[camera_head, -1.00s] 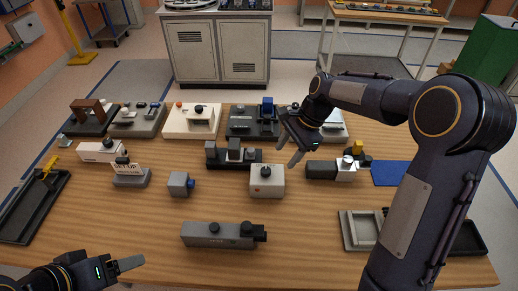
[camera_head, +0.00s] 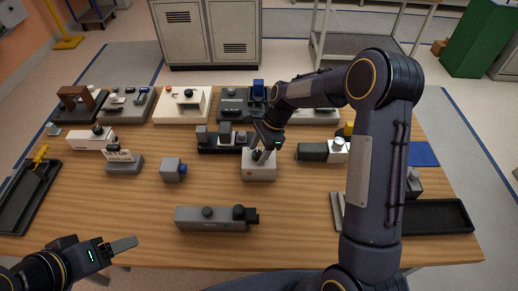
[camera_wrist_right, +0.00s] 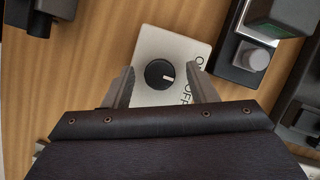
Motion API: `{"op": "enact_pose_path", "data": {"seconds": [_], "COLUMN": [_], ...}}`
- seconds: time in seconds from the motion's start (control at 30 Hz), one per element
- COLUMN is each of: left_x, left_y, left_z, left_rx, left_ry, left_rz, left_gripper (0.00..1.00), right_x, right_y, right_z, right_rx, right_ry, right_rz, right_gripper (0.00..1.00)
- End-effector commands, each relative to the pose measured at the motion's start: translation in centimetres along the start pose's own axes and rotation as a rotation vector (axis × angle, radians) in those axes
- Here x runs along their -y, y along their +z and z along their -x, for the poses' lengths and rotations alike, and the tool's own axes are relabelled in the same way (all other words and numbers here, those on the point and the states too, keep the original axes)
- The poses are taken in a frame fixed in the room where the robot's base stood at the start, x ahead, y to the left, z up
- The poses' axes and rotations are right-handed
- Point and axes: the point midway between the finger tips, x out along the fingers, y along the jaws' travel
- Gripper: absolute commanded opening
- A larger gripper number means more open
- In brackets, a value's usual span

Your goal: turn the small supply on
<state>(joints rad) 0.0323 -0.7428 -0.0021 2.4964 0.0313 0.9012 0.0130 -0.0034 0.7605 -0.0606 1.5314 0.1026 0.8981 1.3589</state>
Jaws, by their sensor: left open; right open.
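The small supply (camera_head: 258,172) is a pale box on the table with a small orange-red spot on its front. In the right wrist view its top face (camera_wrist_right: 149,43) carries a round black knob (camera_wrist_right: 159,74) with a white mark pointing right, and ON and OFF lettering at the right. My right gripper (camera_head: 261,157) is above the box. In the wrist view its open fingers (camera_wrist_right: 162,85) lie on either side of the knob, apart from it; their height above it is hard to tell. My left gripper (camera_head: 123,246) is at the table's lower left, open and empty.
Black trays (camera_head: 435,217) lie at the sides.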

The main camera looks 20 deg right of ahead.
Motion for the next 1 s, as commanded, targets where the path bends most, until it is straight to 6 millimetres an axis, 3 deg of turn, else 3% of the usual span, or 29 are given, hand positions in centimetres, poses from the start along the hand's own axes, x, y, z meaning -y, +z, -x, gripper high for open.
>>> {"op": "enact_pose_path", "data": {"seconds": [0.13,0.47,0.77,1.0], "left_x": [0.00,0.00,-0.04,-0.16], "left_y": [0.00,0.00,-0.04,-0.17], "left_z": [-0.01,-0.01,0.09,0.34], "left_rx": [0.000,0.000,0.000,0.000], "left_ry": [0.000,0.000,0.000,0.000], "left_rz": [0.000,0.000,0.000,0.000], "left_gripper": [0.69,0.69,0.69,0.69], "right_x": [0.00,0.00,0.07,0.19], "right_y": [0.00,0.01,0.02,0.08], "right_z": [0.01,0.04,0.10,0.12], "right_rx": [0.000,0.000,0.000,0.000], "right_ry": [0.000,0.000,0.014,0.067], "right_rz": [0.000,0.000,0.037,0.164], "right_gripper": [0.51,0.08,0.08,0.08]}}
